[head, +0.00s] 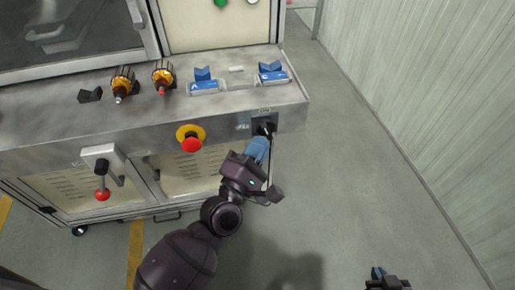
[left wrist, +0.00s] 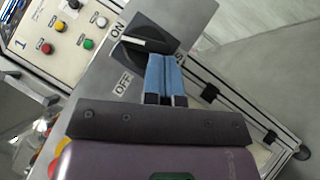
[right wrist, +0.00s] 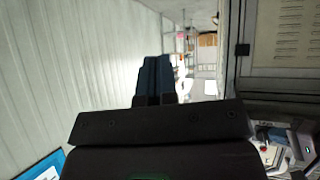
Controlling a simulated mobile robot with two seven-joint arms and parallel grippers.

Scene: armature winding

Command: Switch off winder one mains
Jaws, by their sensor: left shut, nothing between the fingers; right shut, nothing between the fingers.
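The mains switch (head: 264,125) is a black rotary knob at the right end of the winder's front face. In the left wrist view the knob (left wrist: 152,32) has a white pointer line lying nearer the ON label (left wrist: 117,31) than the OFF label (left wrist: 124,84). My left gripper (head: 262,142) is shut and empty, its blue fingertips (left wrist: 164,58) right at the knob's edge; I cannot tell whether they touch it. My right gripper (head: 378,271) is shut and empty, low over the floor at right; its blue fingers also show in the right wrist view (right wrist: 155,62).
A red emergency stop (head: 191,143) on a yellow ring sits left of the switch. A red-knobbed lever (head: 102,193) is further left. Armatures (head: 163,77) and blue holders (head: 203,86) stand on the bench top. Open floor (head: 370,170) lies to the right, up to a corrugated wall (head: 430,90).

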